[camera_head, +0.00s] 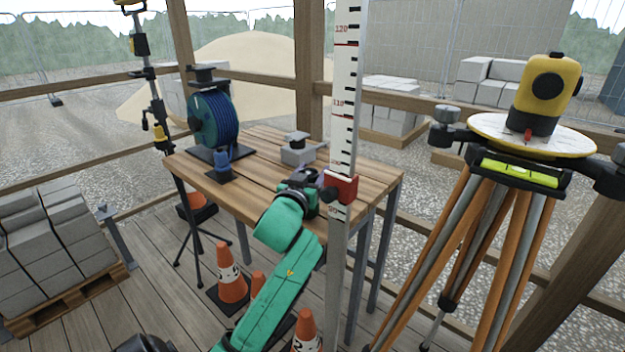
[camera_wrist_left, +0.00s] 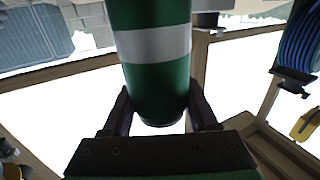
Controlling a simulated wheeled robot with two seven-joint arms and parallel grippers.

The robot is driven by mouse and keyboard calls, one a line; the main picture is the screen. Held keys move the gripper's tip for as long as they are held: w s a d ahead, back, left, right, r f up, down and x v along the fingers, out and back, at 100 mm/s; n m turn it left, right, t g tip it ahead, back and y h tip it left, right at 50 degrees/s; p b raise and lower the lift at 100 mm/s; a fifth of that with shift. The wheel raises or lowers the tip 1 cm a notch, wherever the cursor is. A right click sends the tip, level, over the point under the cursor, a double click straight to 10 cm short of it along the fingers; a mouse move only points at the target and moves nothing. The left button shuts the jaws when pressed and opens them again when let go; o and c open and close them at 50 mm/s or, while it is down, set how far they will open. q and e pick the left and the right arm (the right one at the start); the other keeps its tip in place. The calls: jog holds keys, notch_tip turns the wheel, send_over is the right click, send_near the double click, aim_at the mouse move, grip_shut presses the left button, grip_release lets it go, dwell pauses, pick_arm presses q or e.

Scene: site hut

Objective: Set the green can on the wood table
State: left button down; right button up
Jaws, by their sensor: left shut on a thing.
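The green can (camera_wrist_left: 158,75), with a pale band around it, fills the upper middle of the left wrist view. My left gripper (camera_wrist_left: 160,110) is shut on it, one dark finger on each side. In the head view my left gripper (camera_head: 314,187) is over the front right part of the wood table (camera_head: 240,190), just left of the measuring staff. I cannot make out the can there, nor whether it touches the tabletop. My right gripper is not in view.
A blue cable reel (camera_head: 213,120) and a small grey block-shaped device (camera_head: 298,152) stand on the table. The measuring staff (camera_head: 345,85) rises close beside my gripper. A tripod with a yellow instrument (camera_head: 547,90) stands at right. Orange cones (camera_head: 231,272) stand below. The table's middle is clear.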

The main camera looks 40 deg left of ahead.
pick_arm(q)
jog(key=shift+f, duration=0.45)
jog(key=shift+r, duration=0.1)
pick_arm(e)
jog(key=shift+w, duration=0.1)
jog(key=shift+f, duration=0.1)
pick_arm(q)
jog(key=shift+c, duration=0.8)
grip_release()
jog(key=p+v, duration=0.4)
jog(key=v, duration=0.8)
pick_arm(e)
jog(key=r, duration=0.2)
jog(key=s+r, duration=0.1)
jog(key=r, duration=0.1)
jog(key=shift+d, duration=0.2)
